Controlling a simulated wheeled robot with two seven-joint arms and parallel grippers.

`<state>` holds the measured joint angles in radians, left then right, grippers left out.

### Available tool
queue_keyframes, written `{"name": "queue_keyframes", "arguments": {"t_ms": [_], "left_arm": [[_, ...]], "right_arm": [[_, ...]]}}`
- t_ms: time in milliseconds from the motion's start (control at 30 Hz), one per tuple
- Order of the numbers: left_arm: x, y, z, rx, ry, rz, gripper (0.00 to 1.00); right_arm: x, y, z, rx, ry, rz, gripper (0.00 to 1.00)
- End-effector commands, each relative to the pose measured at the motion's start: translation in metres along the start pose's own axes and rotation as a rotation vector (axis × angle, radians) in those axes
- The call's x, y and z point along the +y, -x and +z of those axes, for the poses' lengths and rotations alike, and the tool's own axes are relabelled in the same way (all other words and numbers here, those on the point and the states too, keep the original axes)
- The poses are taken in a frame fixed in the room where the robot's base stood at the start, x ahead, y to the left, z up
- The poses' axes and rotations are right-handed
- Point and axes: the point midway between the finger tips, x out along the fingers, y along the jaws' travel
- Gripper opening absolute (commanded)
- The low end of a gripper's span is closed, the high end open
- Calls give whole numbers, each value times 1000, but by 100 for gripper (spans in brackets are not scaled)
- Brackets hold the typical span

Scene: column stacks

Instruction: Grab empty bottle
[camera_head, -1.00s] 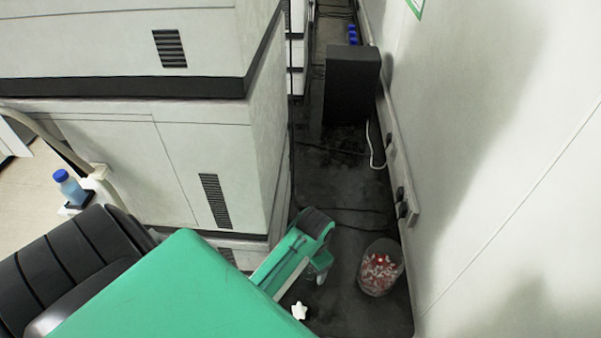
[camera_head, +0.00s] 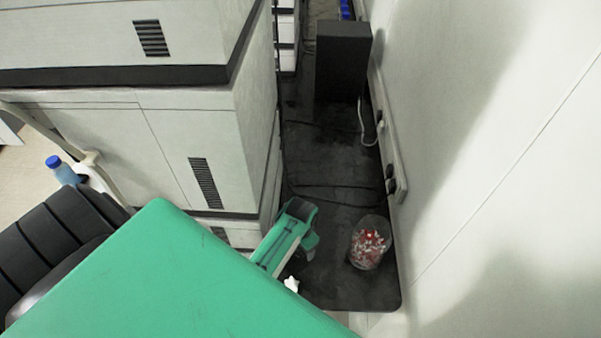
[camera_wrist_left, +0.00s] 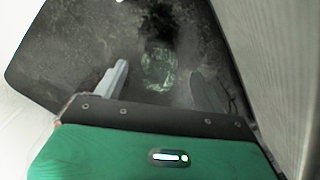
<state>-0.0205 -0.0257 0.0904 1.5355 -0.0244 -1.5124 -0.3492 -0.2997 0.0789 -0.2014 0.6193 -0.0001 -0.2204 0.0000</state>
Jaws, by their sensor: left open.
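In the wrist view a clear, glassy bottle-like object (camera_wrist_left: 158,66) stands on the dark surface, framed between my left gripper's two fingers (camera_wrist_left: 158,82). The fingers are apart and nothing is held. In the head view my left gripper (camera_head: 308,244) hangs over the dark surface beside the cabinet; its fingers are mostly hidden. A clear container with red and white contents (camera_head: 370,243) stands to its right. I cannot tell whether it is the object in the wrist view. A blue-capped bottle with bluish contents (camera_head: 62,170) is at far left. My right gripper is not in view.
A grey cabinet (camera_head: 190,160) rises close on the left of the gripper and a white wall (camera_head: 480,190) on the right. The dark surface (camera_head: 330,160) between them carries cables and a black box (camera_head: 341,60).

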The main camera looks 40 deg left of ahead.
Motion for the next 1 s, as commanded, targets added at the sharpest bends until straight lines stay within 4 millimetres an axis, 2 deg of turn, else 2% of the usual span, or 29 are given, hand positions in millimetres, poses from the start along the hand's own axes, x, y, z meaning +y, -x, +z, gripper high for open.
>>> {"name": "queue_keyframes", "arguments": {"t_ms": [300,433,667,733,933,1000], "left_arm": [[1,-39,0,-3,0,2,72],[1,-46,0,-1,0,1,72],[0,-48,0,0,0,1,72],[1,-48,0,0,0,1,64],[1,-48,0,0,0,1,24],[0,-48,0,0,0,1,22]], "right_arm": [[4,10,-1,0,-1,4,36],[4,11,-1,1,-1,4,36],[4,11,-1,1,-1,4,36],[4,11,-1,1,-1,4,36],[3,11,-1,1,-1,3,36],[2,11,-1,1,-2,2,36]]}}
